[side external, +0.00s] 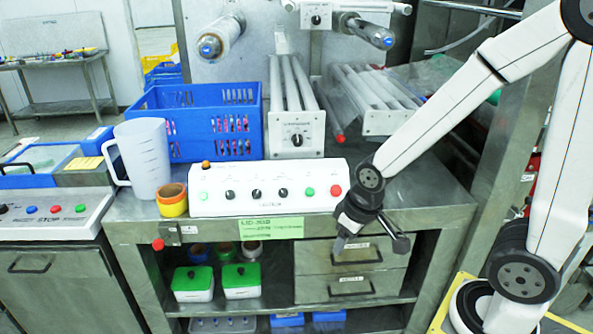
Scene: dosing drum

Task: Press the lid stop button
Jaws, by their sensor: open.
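A white control box (262,208) stands at the front of the steel bench. It has a red button (335,190) at its right end, a green button (309,191) beside that, several black knobs and another green button at the left. A green label (271,228) on the bench edge below seems to start with "LID"; the rest is too small to read. Which button is the lid stop is not legible. My gripper (368,238) is open and empty, in front of the drawers, below and right of the red button, apart from it. Its fingers point downward.
A white jug (143,158) and stacked tape rolls (172,200) stand left of the box. A blue crate (195,122) and a roller unit (296,134) are behind it. Another panel (55,215) with coloured buttons is at far left. A red knob (158,244) juts from the bench front.

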